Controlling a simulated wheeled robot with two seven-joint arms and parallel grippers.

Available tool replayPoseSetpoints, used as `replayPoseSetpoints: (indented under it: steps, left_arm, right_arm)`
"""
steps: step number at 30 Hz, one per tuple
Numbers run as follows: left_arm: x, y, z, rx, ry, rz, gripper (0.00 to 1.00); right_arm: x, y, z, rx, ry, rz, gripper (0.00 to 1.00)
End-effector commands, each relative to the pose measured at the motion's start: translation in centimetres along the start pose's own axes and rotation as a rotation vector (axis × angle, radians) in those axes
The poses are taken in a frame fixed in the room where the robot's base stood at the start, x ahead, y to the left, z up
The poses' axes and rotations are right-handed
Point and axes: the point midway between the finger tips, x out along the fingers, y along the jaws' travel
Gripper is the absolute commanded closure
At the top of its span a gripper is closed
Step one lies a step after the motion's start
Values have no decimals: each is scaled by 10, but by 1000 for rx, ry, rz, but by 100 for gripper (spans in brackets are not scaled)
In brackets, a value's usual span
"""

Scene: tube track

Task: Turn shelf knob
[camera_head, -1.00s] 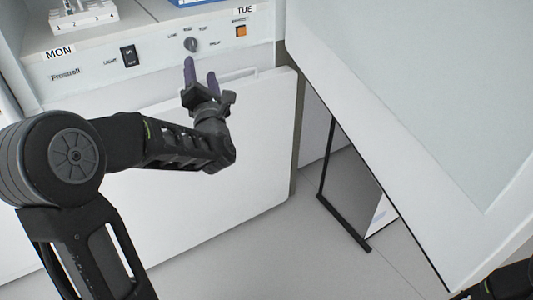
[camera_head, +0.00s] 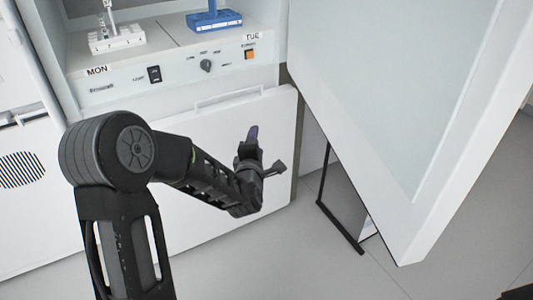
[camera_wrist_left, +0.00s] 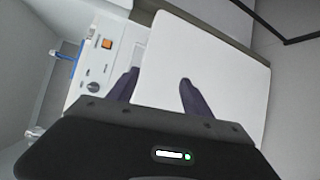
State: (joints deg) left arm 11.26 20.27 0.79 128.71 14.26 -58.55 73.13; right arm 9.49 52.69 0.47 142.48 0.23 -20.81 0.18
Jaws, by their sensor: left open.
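The dark round shelf knob (camera_head: 206,65) sits on the white control panel (camera_head: 180,70) under the shelf, between a black light switch (camera_head: 154,74) and an orange button (camera_head: 249,55). In the left wrist view the knob (camera_wrist_left: 93,87) shows at the left, outside my fingers. My left gripper (camera_head: 252,133) is below and right of the knob, in front of the white drawer front, and apart from the panel. In the left wrist view its two purple fingers (camera_wrist_left: 158,82) stand apart with nothing between them. My right gripper is not clearly in view; only a dark bit shows at the lower right corner.
A white drawer front (camera_head: 215,150) with a handle hangs below the panel. A large white door (camera_head: 370,110) stands open at the right. A white rack (camera_head: 117,38) and a blue rack (camera_head: 214,20) stand on the shelf, with MON and TUE labels along its edge.

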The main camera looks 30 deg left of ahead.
Motion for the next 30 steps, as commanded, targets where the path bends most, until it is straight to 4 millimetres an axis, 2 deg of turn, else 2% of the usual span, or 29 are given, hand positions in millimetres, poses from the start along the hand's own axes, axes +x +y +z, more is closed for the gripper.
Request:
replayPoseSetpoints:
  steps: [1,3,12,30]
  left_arm:
    - [-3,-3,5,27,-11,-27,42]
    - [-6,-12,10,64,-26,-60,42]
    - [-12,-33,20,144,-61,-124,42]
    - [-12,-34,20,169,-63,-126,42]
  right_arm:
    - [-9,-3,0,0,0,0,55]
    - [-13,-5,-1,0,0,0,55]
    - [-20,-7,-1,0,0,0,55]
    - [-20,-7,-1,0,0,0,55]
